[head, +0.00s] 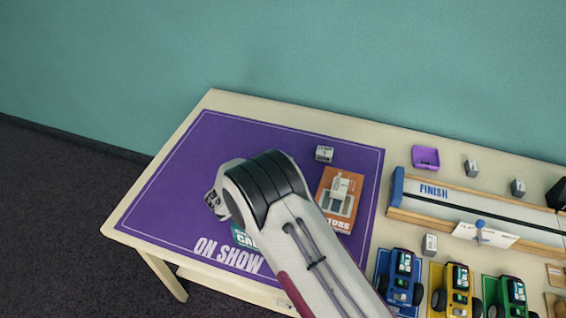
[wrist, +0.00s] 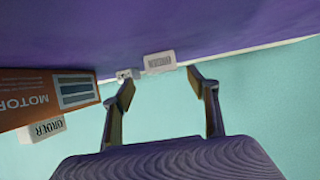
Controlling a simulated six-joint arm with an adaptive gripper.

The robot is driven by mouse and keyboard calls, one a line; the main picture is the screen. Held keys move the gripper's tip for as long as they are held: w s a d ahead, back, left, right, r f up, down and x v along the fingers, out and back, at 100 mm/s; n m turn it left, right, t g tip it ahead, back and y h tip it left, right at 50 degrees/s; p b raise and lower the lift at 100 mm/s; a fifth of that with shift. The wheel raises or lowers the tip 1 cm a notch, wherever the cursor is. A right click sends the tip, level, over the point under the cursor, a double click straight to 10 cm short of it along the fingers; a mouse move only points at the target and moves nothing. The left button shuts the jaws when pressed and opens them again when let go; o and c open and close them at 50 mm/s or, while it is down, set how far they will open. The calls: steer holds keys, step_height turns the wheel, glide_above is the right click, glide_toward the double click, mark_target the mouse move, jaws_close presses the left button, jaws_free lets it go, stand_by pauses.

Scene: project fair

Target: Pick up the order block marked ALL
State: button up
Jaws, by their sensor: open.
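No block's marking reads as ALL in either view, so I cannot tell which block it is. In the head view a pale block (head: 324,153) sits on the purple mat near its back edge. Another block (head: 340,186) lies on the orange motors box. The wrist view shows a block lettered ORDER (wrist: 158,62) between and beyond the fingertips, a smaller pale block (wrist: 125,74) beside it, and one lettered ORDER (wrist: 42,130) on the motors box. My gripper (wrist: 163,86) is open and empty. In the head view my gripper (head: 214,203) is over the mat, partly hidden by my arm.
The orange motors box (head: 326,204) stands on the purple mat (head: 215,140). Right of the mat are a purple tray (head: 425,158), a FINISH track (head: 450,196), more small blocks (head: 471,168) and toy cars (head: 402,275).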

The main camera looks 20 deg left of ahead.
steer(key=shift+w+d+f, duration=0.1)
steer(key=shift+w+f, duration=0.1)
steer(key=shift+w, duration=0.25)
steer(key=shift+w, duration=0.1)
steer(key=shift+a+x, duration=0.1)
steer(key=shift+x, duration=1.15)
steer(key=shift+a+x, duration=0.15)
steer(key=shift+x, duration=1.15)
steer(key=shift+f, duration=0.15)
steer(key=c, duration=1.3)
